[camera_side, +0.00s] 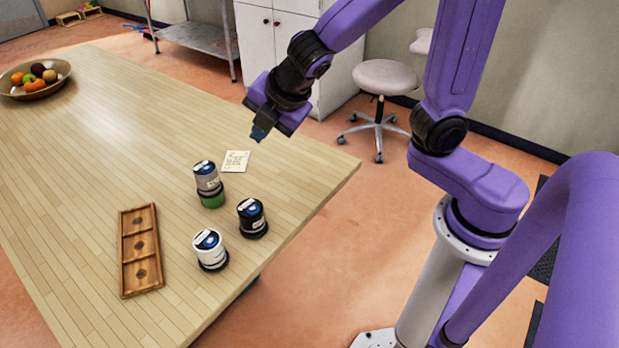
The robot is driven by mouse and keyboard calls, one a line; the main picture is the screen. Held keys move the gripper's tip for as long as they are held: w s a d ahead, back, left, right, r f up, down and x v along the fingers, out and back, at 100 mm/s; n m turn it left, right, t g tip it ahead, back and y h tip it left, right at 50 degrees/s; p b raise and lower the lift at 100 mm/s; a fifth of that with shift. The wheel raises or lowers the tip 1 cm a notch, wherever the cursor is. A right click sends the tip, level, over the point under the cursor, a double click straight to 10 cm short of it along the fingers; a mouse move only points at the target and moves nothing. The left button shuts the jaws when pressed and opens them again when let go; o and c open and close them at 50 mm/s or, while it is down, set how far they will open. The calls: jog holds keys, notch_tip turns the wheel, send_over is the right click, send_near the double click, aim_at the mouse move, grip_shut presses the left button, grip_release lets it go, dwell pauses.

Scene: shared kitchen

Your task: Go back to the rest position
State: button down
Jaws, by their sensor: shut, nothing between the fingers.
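My gripper (259,132) is at the end of my purple arm, in the upper middle of the side view. It hangs in the air above the far right part of the wooden table (90,130), its small dark fingers shut and empty. It is apart from everything on the table. Below it lies a pale printed card (235,161).
A grey-and-green can or stack (207,180), a black can (252,217) and a white can (210,250) stand near the table's right edge. A wooden tray with three compartments (122,250) lies left of them. A fruit bowl (60,82) stands far left. A stool (386,78) stands beyond the table.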

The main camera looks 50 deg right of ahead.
jog(key=s+d+f+m+g, duration=0.1)
jog(key=s+d+m+g, duration=0.2)
jog(key=s, duration=0.8)
jog(key=s+d+f+m+g, duration=0.1)
jog(key=s+d+m+g, duration=0.2)
jog(key=s, duration=0.8)
jog(key=shift+s+d+f+m, duration=0.15)
jog(key=shift+s+d+m, duration=0.1)
jog(key=shift+d+m, duration=0.9)
